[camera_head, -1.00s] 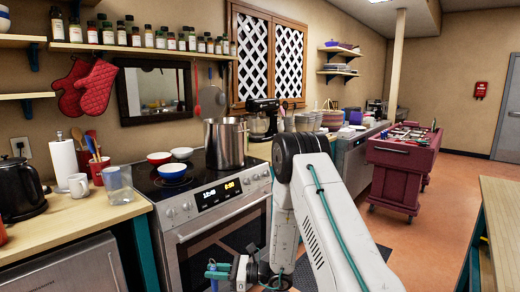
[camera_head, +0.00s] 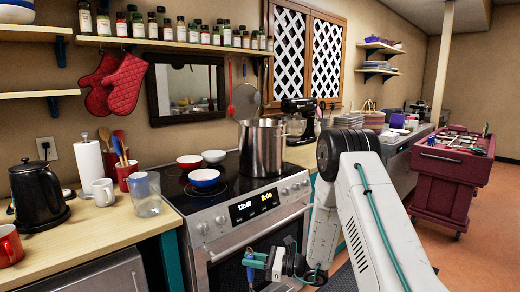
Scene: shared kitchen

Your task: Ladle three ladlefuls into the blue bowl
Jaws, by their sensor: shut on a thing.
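The blue bowl (camera_head: 204,179), white inside, stands upright at the front of the black stovetop. A tall steel pot (camera_head: 262,150) stands to its right on the stove; its contents are hidden by its wall. My gripper (camera_head: 256,261) is low in front of the oven door, below and apart from the bowl and pot. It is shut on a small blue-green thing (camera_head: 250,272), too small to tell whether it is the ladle. No ladle bowl shows clearly there.
A clear container (camera_head: 147,198), white mug (camera_head: 103,192) and black kettle (camera_head: 38,192) crowd the left counter (camera_head: 90,232). A red cart (camera_head: 450,175) stands at right.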

